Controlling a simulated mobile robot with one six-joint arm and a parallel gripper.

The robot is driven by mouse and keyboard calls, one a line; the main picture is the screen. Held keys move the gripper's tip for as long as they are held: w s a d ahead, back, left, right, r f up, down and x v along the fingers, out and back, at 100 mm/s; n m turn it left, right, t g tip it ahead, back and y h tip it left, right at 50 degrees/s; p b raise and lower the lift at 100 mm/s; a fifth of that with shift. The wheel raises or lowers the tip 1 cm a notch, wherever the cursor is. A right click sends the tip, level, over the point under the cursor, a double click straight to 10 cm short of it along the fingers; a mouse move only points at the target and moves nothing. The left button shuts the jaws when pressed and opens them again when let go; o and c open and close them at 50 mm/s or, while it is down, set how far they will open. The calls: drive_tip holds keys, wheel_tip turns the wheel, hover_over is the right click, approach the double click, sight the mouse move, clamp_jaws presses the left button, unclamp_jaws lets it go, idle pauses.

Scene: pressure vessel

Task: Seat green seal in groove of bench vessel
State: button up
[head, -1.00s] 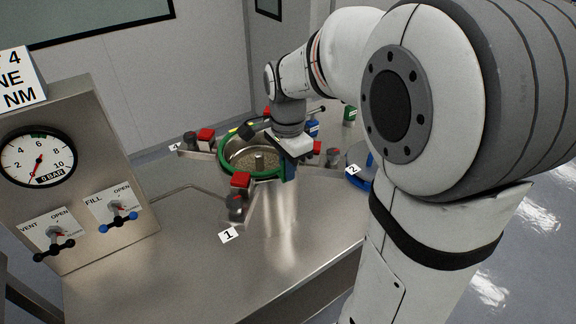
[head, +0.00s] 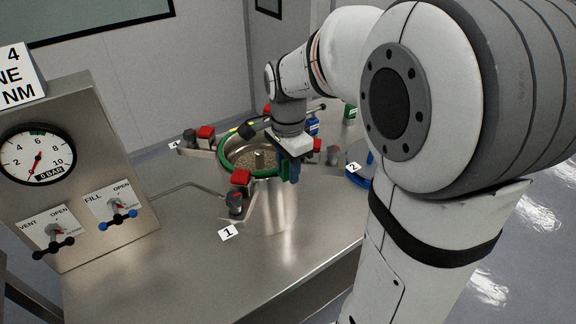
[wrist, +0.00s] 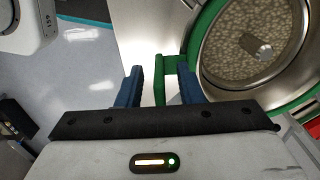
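The bench vessel (head: 277,207) is a steel cylinder with an open top and a pale granular bed inside. The green seal (head: 221,152) lies around its rim, apparently level; it also shows in the wrist view (wrist: 199,40). I cannot tell whether it sits fully down in the groove all round. My gripper (head: 290,172) is at the right front of the rim. In the wrist view its blue fingers (wrist: 160,85) are apart, on either side of the seal's green tab (wrist: 159,82), with a clear gap at the left finger. The arm hides part of the rim.
Red-topped clamps (head: 240,178) stand out around the vessel, close to the rim. A panel with a gauge (head: 38,155) and two valve handles stands at the left. The front bench top (head: 180,270) is clear.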

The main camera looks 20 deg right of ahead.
wheel_tip(320, 180, up, 8)
drive_tip(key=shift+f, duration=0.1)
drive_tip(key=s+f+n+t, duration=0.1)
drive_tip(key=s+f+n, duration=0.2)
drive_tip(key=s+n, duration=0.4)
drive_tip(key=s+f+n+t, duration=0.2)
drive_tip(key=s+f+n, duration=0.2)
drive_tip(key=s+n, duration=0.3)
idle(0.7)
